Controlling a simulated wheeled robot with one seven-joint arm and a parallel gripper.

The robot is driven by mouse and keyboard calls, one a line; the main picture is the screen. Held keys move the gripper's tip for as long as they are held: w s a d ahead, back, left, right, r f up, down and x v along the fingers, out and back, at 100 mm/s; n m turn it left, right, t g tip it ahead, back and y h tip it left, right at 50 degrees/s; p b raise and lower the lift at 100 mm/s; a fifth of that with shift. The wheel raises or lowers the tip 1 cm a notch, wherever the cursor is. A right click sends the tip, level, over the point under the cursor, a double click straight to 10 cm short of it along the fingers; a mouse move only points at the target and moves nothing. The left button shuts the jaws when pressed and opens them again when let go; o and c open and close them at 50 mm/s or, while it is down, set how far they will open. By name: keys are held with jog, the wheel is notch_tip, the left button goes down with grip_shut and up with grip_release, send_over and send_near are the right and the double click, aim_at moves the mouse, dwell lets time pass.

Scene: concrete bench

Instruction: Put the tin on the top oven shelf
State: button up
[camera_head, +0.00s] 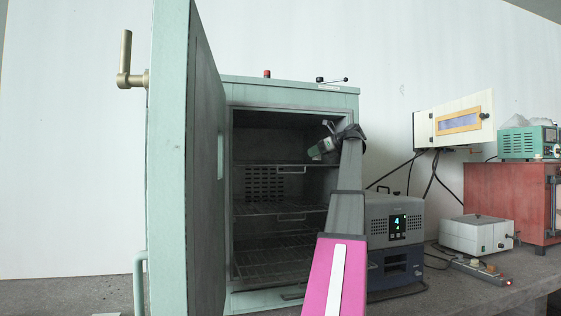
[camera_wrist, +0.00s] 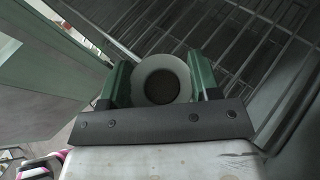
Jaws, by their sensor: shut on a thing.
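The green oven (camera_head: 292,87) stands on the bench with its door (camera_head: 170,180) swung open at the left. Its top wire shelf (camera_head: 262,163) spans the cavity, with other shelves below. My gripper (camera_head: 318,152) is at the oven's mouth on the right side, above the level of the top shelf. In the wrist view my gripper (camera_wrist: 160,85) is shut on a round, pale-rimmed tin (camera_wrist: 142,72) with a dark centre, held between two green fingers. Wire shelf bars (camera_wrist: 235,35) show beyond the tin. The tin is hard to make out in the head view.
A grey device with a lit display (camera_head: 395,225) stands right of the oven. A white box (camera_head: 476,234), a power strip (camera_head: 474,269) and a red cabinet (camera_head: 505,195) stand farther right. The visible part of the top shelf looks empty.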

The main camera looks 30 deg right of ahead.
jog(key=w+a, duration=0.2)
jog(key=w, duration=0.1)
jog(key=w+a, duration=0.2)
jog(key=w, duration=0.1)
jog(key=w+a, duration=0.2)
jog(key=w, duration=0.2)
jog(key=shift+a, duration=0.1)
jog(key=x, duration=0.3)
jog(key=shift+w+a+r, duration=0.15)
jog(key=shift+f, duration=0.3)
jog(key=shift+f, duration=0.1)
jog(key=o, duration=0.9)
jog(key=shift+v, duration=3.9)
